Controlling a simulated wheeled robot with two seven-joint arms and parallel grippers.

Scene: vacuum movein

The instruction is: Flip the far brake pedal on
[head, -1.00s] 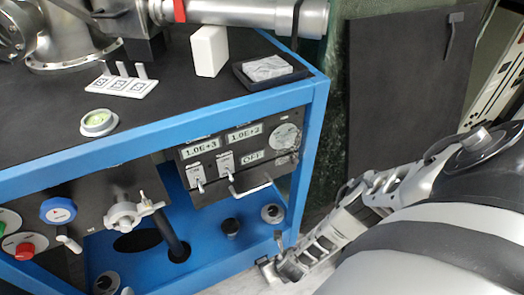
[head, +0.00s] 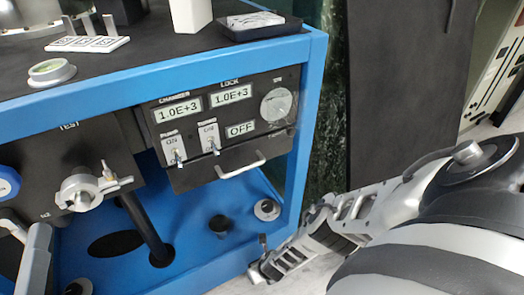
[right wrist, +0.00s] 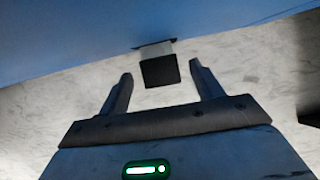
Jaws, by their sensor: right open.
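In the right wrist view a small black pad on a short grey stem, which looks like the brake pedal (right wrist: 160,72), sticks out from the lower edge of the blue frame (right wrist: 80,40) over the pale floor. My right gripper (right wrist: 161,82) is open, with one finger on each side of the pad and a gap to both. The fingers do not appear to touch it. In the head view my right gripper (head: 268,268) is low beside the cart's right corner post. The pedal cannot be made out clearly there. My left gripper is not clearly in view.
The blue cart (head: 310,130) carries a panel with displays (head: 180,108), switches and a white handle (head: 240,165). A dark board (head: 400,90) stands right of the cart. Pale floor shows near my right gripper. A grey tubular part (head: 38,250) is at the lower left.

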